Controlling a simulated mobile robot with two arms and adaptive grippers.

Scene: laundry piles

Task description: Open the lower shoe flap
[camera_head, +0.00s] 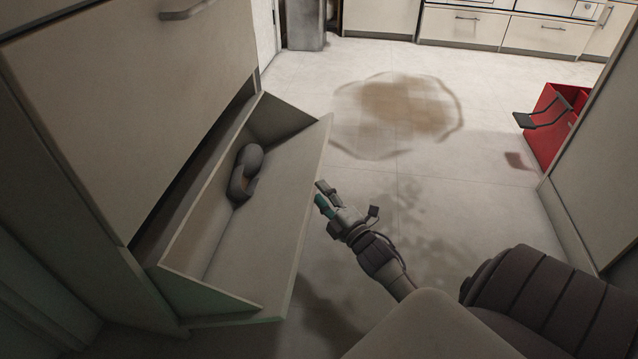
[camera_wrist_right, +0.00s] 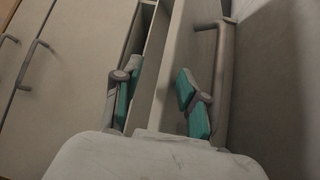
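The lower shoe flap (camera_head: 262,235) of the cabinet on the left is tilted outward, and its compartment is open at the top. A dark grey curved object (camera_head: 245,175) lies inside. My right gripper (camera_head: 322,197) is beside the outer side of the flap. In the right wrist view, its teal-padded fingers (camera_wrist_right: 160,98) are spread apart. The flap also shows there (camera_wrist_right: 178,45), with its bar handle (camera_wrist_right: 225,75) close to the right finger. I cannot tell whether the finger touches it. My left gripper is not in view.
The upper cabinet front (camera_head: 130,90) with its handle (camera_head: 187,10) is shut above the flap. A red box (camera_head: 565,128) stands at the right by a wall panel. A brownish round patch (camera_head: 398,112) marks the floor. The floor between is clear.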

